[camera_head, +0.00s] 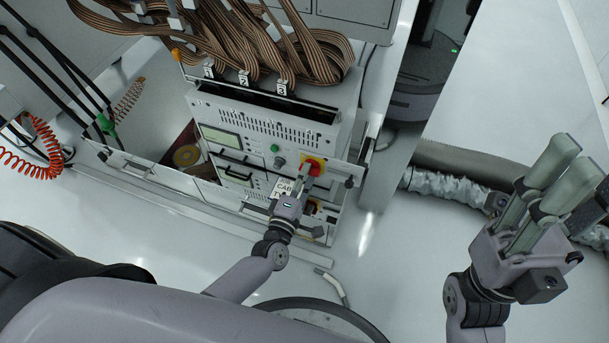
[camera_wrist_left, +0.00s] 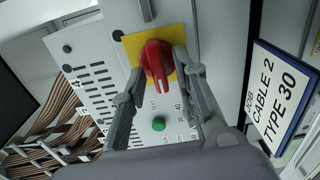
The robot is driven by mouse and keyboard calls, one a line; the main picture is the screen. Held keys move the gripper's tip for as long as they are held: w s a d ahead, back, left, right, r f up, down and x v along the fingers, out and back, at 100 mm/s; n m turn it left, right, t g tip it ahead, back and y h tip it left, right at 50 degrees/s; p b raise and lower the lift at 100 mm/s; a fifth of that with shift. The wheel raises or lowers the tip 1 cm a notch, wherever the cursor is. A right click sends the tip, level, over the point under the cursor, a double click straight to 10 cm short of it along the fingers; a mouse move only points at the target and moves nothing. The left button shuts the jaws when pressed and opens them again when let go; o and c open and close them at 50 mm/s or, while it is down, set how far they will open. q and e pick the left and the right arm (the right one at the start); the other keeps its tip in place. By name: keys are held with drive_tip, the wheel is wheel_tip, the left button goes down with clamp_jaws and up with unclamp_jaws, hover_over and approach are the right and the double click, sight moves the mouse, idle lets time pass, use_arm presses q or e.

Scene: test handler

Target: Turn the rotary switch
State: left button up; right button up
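The rotary switch (camera_head: 313,165) is a red knob on a yellow square plate on the front of a white cabinet. In the left wrist view the red knob (camera_wrist_left: 157,62) stands between the two fingers of my left gripper (camera_wrist_left: 160,66). The fingertips are beside the knob, one on each side, close to it; contact is not clear. In the head view my left gripper (camera_head: 302,181) reaches up to the switch and covers part of it. My right gripper (camera_head: 573,160) is empty, raised at the right, its fingers apart and pointing up.
A green button (camera_wrist_left: 158,124) and a "CABLE 2 TYPE 30" sign (camera_wrist_left: 280,95) are near the switch. Brown ribbon cables (camera_head: 265,45) hang above the cabinet front (camera_head: 262,125). A coiled red hose (camera_head: 35,160) is at left. The floor at right is open, with a silvery duct (camera_head: 450,187).

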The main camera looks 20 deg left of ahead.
idle(0.3)
use_arm(q)
drive_tip(key=s, duration=1.2)
drive_tip(key=shift+a, duration=0.2)
